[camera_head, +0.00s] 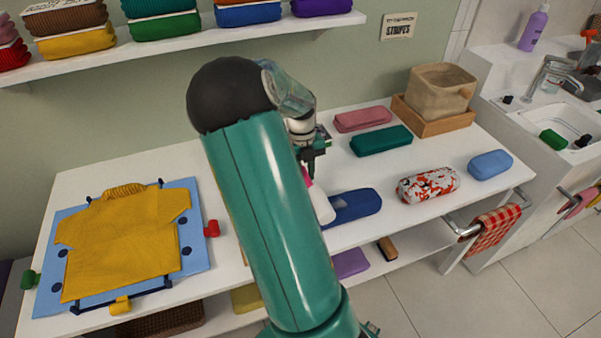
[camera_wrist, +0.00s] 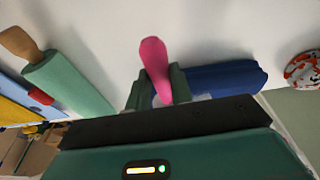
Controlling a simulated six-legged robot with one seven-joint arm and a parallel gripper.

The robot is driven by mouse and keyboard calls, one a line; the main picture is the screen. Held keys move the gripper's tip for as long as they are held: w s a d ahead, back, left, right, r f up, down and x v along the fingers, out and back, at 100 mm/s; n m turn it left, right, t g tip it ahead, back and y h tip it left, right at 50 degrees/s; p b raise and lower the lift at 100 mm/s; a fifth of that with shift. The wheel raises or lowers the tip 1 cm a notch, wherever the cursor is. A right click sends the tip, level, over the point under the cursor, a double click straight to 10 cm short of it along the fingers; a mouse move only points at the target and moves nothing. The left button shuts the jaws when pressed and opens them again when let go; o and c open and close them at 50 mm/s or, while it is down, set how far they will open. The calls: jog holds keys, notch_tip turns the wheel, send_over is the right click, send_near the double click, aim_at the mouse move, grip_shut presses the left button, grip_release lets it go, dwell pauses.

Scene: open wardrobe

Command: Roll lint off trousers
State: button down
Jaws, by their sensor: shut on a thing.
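My gripper (camera_head: 311,165) is shut on the pink handle of the lint roller; the handle (camera_wrist: 155,65) stands between the two fingers in the wrist view. A white roller head (camera_head: 322,207) shows just below, partly hidden by my arm. A dark blue folded garment, perhaps the trousers (camera_head: 357,205), lies on the white table directly right of the roller; it also shows beside the right finger in the wrist view (camera_wrist: 228,77). I cannot tell whether the roller touches it. No lint is visible at this size.
A yellow shirt (camera_head: 125,238) lies on a blue folding board (camera_head: 198,248) at left. Several rolled garments, including a green one (camera_head: 381,140) and a floral one (camera_head: 428,185), lie right. A basket (camera_head: 441,90) stands behind.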

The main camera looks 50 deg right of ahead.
jog(key=shift+s+d, duration=0.55)
jog(key=shift+d, duration=0.6)
jog(key=shift+s+d, duration=0.6)
jog(key=shift+d, duration=0.55)
jog(key=shift+s+d, duration=0.55)
jog(key=shift+d, duration=0.6)
jog(key=shift+d, duration=0.1)
jog(key=shift+s+d, duration=0.3)
jog(key=shift+d, duration=0.2)
jog(key=shift+s+d, duration=0.25)
jog(key=shift+d, duration=0.2)
jog(key=shift+s+d, duration=0.3)
jog(key=shift+d, duration=0.3)
jog(key=shift+s+d, duration=0.3)
jog(key=shift+d, duration=0.3)
jog(key=shift+s+d+f, duration=0.1)
jog(key=shift+s+d, duration=0.15)
jog(key=shift+d, duration=0.25)
jog(key=shift+s+d, duration=0.25)
jog(key=shift+d, duration=0.25)
